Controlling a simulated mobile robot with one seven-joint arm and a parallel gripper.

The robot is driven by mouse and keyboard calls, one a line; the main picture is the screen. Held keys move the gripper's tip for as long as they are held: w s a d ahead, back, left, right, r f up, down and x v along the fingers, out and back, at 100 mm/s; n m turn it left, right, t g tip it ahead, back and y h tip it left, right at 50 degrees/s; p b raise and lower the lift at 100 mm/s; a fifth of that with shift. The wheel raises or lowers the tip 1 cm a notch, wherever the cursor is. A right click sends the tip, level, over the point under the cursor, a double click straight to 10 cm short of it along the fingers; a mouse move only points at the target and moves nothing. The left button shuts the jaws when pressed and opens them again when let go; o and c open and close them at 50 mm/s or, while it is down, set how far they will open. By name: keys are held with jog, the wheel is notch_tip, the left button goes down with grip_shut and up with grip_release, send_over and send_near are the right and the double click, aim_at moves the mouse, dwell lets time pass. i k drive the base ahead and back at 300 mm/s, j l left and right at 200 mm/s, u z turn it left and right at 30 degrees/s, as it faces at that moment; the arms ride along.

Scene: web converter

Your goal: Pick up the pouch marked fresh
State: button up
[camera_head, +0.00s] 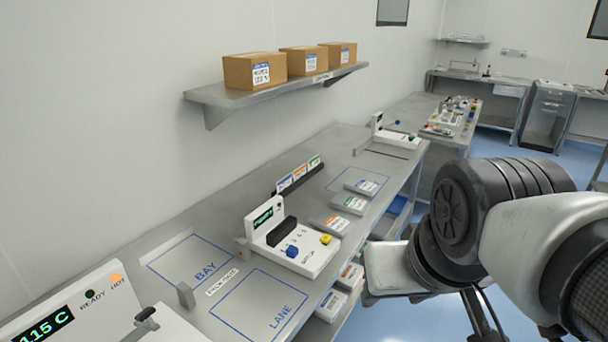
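Three flat grey-white pouches lie in a row on the bench right of the middle. One has a blue label band (366,187), one green (350,203) and one orange (330,224). Their print is too small to read, so I cannot tell which is marked fresh. Two similar packs, one orange-marked (350,275) and one green-marked (330,305), show lower down beyond the bench's front edge. My arm fills the right side of the picture, apart from the pouches on the bench. I cannot make out my gripper's fingertips.
A white device (293,243) with blue and yellow knobs stands beside the pouches. A rack of coloured cards (299,176) is behind them. Outlined BAY (190,262) and LANE (255,308) areas look empty. A heater (70,315) reads 115 C. Boxes sit on a wall shelf (225,97).

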aim_at(334, 225)
jog(key=u, duration=0.5)
jog(key=i+l+u, duration=0.15)
jog(key=u, duration=0.2)
jog(key=i+l+u, duration=0.1)
jog(key=l+u, duration=0.2)
jog(key=l, duration=0.15)
jog(key=i+l+u, duration=0.1)
jog(key=l+u, duration=0.55)
jog(key=l, duration=1.45)
jog(key=i+l, duration=0.15)
jog(key=l, duration=0.55)
